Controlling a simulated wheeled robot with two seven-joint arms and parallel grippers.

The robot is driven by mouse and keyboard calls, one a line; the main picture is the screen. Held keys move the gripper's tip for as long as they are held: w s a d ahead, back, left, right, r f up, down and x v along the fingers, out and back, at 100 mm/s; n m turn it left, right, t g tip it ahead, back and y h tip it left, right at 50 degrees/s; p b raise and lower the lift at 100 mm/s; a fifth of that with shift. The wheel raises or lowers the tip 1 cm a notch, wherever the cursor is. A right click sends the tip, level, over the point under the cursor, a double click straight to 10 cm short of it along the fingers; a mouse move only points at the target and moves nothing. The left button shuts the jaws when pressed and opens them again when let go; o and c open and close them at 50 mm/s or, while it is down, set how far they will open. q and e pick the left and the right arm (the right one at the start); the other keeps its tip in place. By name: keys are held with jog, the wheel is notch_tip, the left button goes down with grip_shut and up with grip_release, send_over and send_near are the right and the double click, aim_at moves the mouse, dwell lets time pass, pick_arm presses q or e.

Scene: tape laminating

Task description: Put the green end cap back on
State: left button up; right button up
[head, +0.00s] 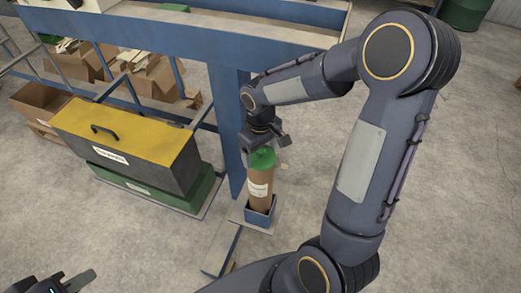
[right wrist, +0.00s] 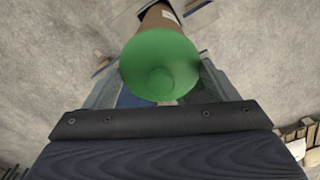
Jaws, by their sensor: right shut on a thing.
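The green end cap (head: 262,159) is at the top of an upright brown cylinder (head: 260,178) with a white label. The cylinder's foot is in a small blue holder (head: 262,217). My right gripper (head: 265,141) is above the cylinder and shut on the green end cap. In the right wrist view the cap's round face with a central knob (right wrist: 160,62) covers most of the cylinder (right wrist: 158,17). I cannot tell whether the cap is fully seated. My left gripper (head: 68,284) is partly in view at the bottom left, away from the cylinder; its opening is unclear.
A blue machine frame (head: 228,110) stands close behind the cylinder. A yellow-topped box (head: 125,130) on a green base is to the left, with cardboard boxes (head: 150,75) behind. My right arm crosses the right side. The concrete floor at right is clear.

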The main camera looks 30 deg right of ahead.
jog(key=o, duration=1)
jog(key=shift+r+p, duration=2.8)
jog(key=shift+r, duration=0.75)
jog(key=shift+c, duration=0.4)
grip_shut()
